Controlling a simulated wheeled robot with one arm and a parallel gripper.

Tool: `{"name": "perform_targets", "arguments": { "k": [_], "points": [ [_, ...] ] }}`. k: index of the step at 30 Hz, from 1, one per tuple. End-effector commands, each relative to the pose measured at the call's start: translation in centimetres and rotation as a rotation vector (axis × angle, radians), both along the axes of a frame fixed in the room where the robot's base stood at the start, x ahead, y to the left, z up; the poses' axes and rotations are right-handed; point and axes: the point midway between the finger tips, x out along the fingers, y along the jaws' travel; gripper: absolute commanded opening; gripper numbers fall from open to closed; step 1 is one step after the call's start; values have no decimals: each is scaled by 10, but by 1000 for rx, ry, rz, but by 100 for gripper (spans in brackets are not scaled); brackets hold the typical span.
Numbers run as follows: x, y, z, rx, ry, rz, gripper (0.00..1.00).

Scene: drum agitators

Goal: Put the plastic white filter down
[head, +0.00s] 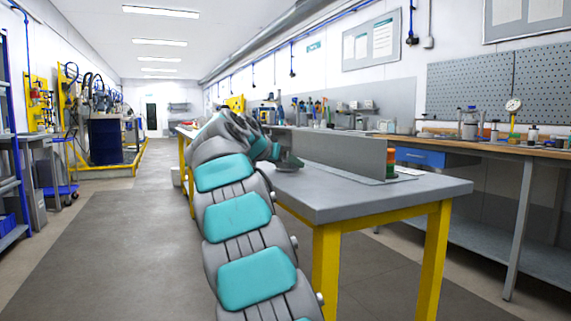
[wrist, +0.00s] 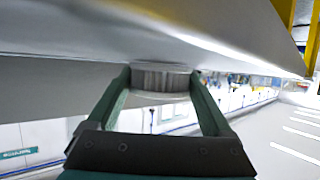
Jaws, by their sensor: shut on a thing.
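The white filter (wrist: 160,79) is a short pale cylinder with a ribbed side, seen in the wrist view. My gripper (wrist: 159,86) has one finger on each side of it and is shut on it. The wrist picture is upside down, with the grey table surface across its top. The filter is close against that surface; I cannot tell whether it touches. In the head view my arm reaches over the left part of the grey table (head: 400,196), and I cannot make out the filter there.
An upright grey panel (head: 340,153) stands along the table. A small green and orange item (head: 391,163) is behind its right end. The table's front right top is clear. A workbench (head: 480,146) with bottles and tools runs along the right wall. The floor at left is open.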

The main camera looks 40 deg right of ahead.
Motion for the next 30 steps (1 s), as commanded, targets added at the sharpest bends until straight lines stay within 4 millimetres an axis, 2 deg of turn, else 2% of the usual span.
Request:
{"name": "perform_targets", "arguments": {
  "k": [7, 8, 12, 23, 30],
  "points": [
    [0, 0, -4, 0, 0, 0, 32],
    [0, 0, -4, 0, 0, 0, 86],
    [0, 0, -3, 0, 0, 0, 100],
    [0, 0, 2, 0, 1, 0, 100],
    [-10, 26, 12, -3, -1, 1, 100]
  ]
}}
